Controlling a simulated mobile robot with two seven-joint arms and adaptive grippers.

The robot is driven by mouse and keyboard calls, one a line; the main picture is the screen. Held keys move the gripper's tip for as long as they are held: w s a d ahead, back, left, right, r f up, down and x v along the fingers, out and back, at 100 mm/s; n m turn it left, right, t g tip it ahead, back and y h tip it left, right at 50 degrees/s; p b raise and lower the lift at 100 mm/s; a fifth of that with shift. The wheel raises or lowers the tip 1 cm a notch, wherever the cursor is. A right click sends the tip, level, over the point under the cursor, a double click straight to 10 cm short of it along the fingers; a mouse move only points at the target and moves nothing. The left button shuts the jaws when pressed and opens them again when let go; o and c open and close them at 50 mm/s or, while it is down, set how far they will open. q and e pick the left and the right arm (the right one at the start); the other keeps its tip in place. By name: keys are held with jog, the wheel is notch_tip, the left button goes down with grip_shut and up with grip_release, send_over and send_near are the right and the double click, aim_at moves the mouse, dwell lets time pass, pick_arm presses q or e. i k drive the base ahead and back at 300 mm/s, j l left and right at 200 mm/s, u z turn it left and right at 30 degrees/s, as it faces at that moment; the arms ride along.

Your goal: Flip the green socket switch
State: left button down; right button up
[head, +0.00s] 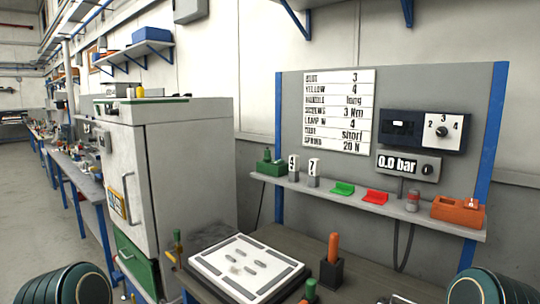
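On the grey shelf (330,194) below the back panel, a green block with a small upright part (270,165) stands at the left end. A flat green piece with a raised back edge (343,188) lies near the middle of the shelf. I cannot tell which of these green things is the socket switch, nor a switch position. Neither gripper is in view. Only rounded dark parts of my arms show at the bottom left and bottom right corners, well below the shelf.
Below, a white tray (285,270) and an orange-handled tool (333,247) stand on the bench. A grey cabinet (190,170) stands left.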

aim_at(277, 162)
jog(key=i+j, duration=0.3)
jog(key=j, duration=0.15)
jog(key=i+j, duration=0.25)
jog(key=j, duration=0.2)
jog(key=i+j, duration=0.3)
jog(key=j, duration=0.15)
jog(key=i+j, duration=0.3)
jog(key=j, duration=0.2)
jog(key=i+j, duration=0.25)
jog(key=j, duration=0.2)
jog(key=i+j, duration=0.3)
jog(key=j, duration=0.15)
jog(key=i+j, duration=0.3)
jog(key=j, duration=0.15)
jog(key=z, duration=1.7)
